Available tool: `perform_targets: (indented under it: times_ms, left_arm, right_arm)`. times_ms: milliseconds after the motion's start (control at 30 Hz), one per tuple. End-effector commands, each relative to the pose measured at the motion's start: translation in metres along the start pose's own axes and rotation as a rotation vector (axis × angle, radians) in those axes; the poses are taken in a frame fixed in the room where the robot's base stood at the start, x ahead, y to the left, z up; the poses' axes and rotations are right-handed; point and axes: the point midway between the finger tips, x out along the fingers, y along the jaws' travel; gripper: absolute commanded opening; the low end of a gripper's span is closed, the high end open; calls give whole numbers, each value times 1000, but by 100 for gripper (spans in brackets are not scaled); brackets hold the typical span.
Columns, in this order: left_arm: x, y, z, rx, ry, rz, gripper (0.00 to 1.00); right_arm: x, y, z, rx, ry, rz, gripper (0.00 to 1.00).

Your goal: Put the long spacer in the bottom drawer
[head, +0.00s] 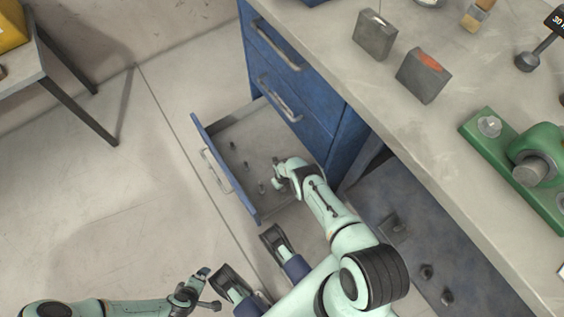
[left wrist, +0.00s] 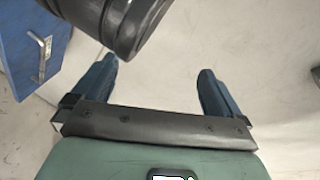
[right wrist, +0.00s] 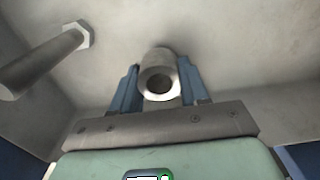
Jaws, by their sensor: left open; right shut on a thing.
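The bottom drawer (head: 220,168) of the blue cabinet is pulled open. My right gripper (head: 277,181) reaches inside it, low over the floor. In the right wrist view its fingers (right wrist: 157,88) are shut on a grey hollow cylinder, the spacer (right wrist: 158,72), whose open end faces the camera. I cannot tell whether its far end touches the drawer floor. In the head view the spacer is too small to make out clearly. My left gripper (head: 207,289) is open and empty, low at the left outside the drawer; its spread fingers show in the left wrist view (left wrist: 158,88).
Several small pegs (head: 247,165) stand in the drawer; one with a hex base (right wrist: 70,41) is left of the spacer. Closed drawers (head: 290,110) are above. The worktop holds grey blocks (head: 375,37) and a green fixture (head: 530,160). A lower shelf (head: 415,235) lies right.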

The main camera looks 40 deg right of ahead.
Motion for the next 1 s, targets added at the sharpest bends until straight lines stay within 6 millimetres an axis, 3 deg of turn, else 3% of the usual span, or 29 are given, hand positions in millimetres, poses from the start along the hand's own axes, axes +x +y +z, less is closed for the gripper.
perform_targets:
  times_ms: [200, 733, 767, 800, 833, 1000]
  left_arm:
    - [12, -14, 19, -14, -59, -25, 100]
    - [15, -18, 23, -19, -74, -33, 100]
    - [15, -18, 24, -20, -75, -33, 100]
    - [15, -18, 24, -19, -76, -33, 100]
    - [15, -18, 24, -19, -76, -33, 100]
    - [15, -18, 25, -19, -79, -34, 100]
  right_arm:
    - [14, -1, 2, 1, -3, -1, 1]
    - [17, -1, 2, 0, -3, -1, 1]
    - [17, -1, 1, 0, -2, -1, 51]
    - [17, -1, 1, 0, -2, -1, 64]
    - [17, 0, 1, 0, -2, -1, 71]
    - [17, 0, 1, 0, -2, -1, 71]
